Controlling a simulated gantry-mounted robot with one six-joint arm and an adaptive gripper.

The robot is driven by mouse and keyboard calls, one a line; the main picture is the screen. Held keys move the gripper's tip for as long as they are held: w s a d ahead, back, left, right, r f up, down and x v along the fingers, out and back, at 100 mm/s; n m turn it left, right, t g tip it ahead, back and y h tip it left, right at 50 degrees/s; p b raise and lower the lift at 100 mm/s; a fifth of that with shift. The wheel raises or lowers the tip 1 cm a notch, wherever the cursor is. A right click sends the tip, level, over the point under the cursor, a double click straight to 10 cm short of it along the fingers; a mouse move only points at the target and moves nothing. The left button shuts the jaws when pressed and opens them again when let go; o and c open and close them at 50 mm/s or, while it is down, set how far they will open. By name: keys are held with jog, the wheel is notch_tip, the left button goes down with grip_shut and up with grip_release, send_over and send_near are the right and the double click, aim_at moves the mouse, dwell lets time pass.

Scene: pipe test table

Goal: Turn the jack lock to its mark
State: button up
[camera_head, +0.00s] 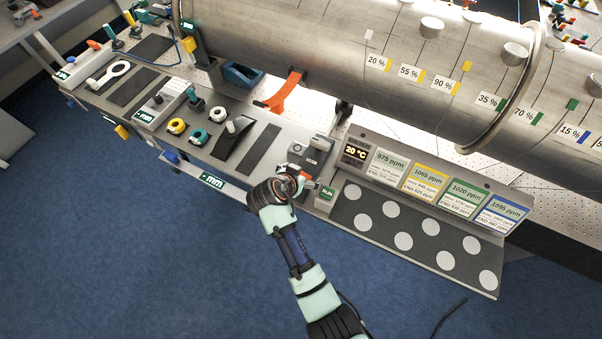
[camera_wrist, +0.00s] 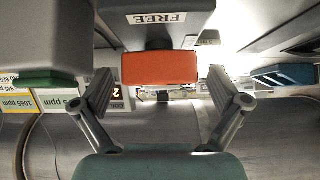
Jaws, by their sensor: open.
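The orange block (camera_wrist: 160,67), which looks like the jack lock's handle, shows in the wrist view beside a dark part with a FREE label (camera_wrist: 157,18) that reads upside down. My gripper (camera_wrist: 160,97) is open, with one finger on each side of the orange block and a visible gap at both sides. In the head view my gripper (camera_head: 306,181) is at the grey jack unit (camera_head: 311,150) near the bench's front edge. A small bit of orange-red shows there; my wrist hides most of the lock. I cannot make out its mark.
A green RUN button (camera_head: 327,193) sits close on the right, by the 20 °C display (camera_head: 355,153) and several ppm cards. A rack with white discs (camera_head: 403,241) lies right. The large steel pipe (camera_head: 330,50) runs behind.

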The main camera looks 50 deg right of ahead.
jog(key=c, duration=1.2)
jog(key=shift+o, duration=0.2)
